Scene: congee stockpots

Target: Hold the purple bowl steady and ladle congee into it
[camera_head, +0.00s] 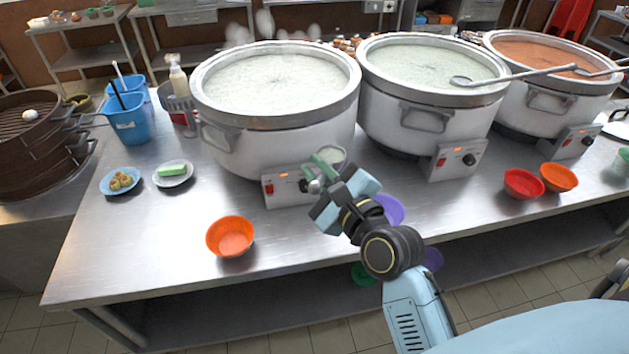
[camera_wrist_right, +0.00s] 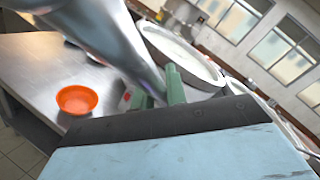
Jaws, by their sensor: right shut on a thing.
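My right gripper (camera_head: 322,172) is in front of the left stockpot (camera_head: 270,140), which is full of pale congee. Its green fingers are shut on a metal ladle. In the right wrist view the ladle (camera_wrist_right: 110,35) runs large and blurred past the fingers (camera_wrist_right: 165,88). In the head view a round, pale-filled shape (camera_head: 331,154), seemingly the ladle's cup, shows beside the fingertips. The purple bowl (camera_head: 390,209) is on the table near its front edge, partly hidden behind my right arm. My left gripper is not in view.
An orange bowl (camera_head: 230,236) stands at the front left. Two plates with food, blue containers (camera_head: 128,122) and a steamer (camera_head: 35,140) are further left. Red (camera_head: 523,184) and orange bowls sit right.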

